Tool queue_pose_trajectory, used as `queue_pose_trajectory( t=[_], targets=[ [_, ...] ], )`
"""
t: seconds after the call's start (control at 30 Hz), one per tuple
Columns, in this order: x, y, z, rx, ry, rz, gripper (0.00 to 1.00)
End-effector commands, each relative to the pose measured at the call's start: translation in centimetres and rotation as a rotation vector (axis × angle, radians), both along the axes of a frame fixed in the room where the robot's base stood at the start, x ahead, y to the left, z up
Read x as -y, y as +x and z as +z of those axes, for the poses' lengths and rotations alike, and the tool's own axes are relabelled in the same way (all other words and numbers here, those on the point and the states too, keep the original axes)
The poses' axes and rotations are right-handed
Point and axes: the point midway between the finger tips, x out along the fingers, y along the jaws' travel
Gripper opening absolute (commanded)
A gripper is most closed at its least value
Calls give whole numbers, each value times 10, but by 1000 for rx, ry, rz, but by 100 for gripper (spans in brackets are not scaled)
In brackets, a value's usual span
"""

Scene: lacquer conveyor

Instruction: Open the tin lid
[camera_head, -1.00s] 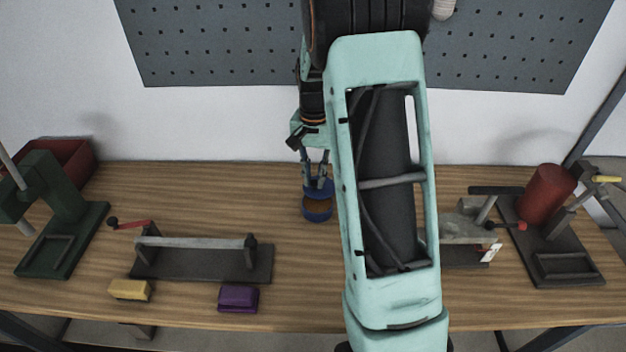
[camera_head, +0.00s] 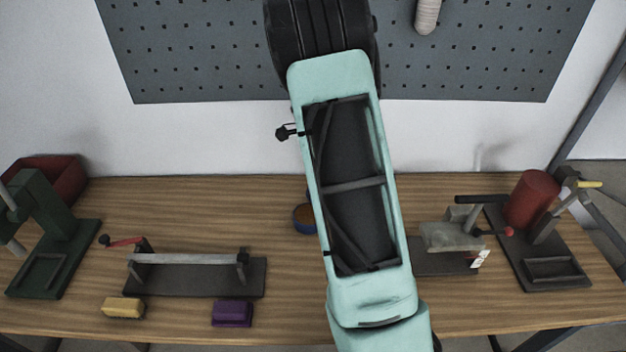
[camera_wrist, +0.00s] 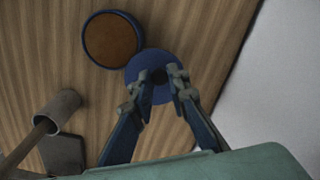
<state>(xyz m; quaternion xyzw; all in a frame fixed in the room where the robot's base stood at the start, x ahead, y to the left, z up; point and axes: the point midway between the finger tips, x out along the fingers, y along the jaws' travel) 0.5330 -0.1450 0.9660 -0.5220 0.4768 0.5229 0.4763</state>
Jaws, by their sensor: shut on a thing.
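The round blue tin (camera_wrist: 112,40) stands open on the wooden table, its brown inside showing in the wrist view. In the head view the tin (camera_head: 300,222) is partly hidden by my arm. My gripper (camera_wrist: 158,84) is shut on the round blue lid (camera_wrist: 146,62) by the middle of its top. The lid is off the tin and beside it in the wrist view, appearing raised above the table. Its exact height is hard to tell. The gripper and lid are hidden behind my arm in the head view.
On the table (camera_head: 200,205) are a green press (camera_head: 55,215), a red bin (camera_head: 62,178), a dark fixture with a grey bar (camera_head: 195,280), yellow (camera_head: 123,307) and purple (camera_head: 232,313) blocks, a grey device (camera_head: 450,235) and a red cylinder (camera_head: 532,198). The table left of the tin is clear.

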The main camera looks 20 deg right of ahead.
Motion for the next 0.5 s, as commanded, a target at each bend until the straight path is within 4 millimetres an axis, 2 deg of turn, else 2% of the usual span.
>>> queue_pose_trajectory(
  t=[0.5],
  targets=[
    [7, 2, 2, 6, -3, -94, 0]
  ],
)
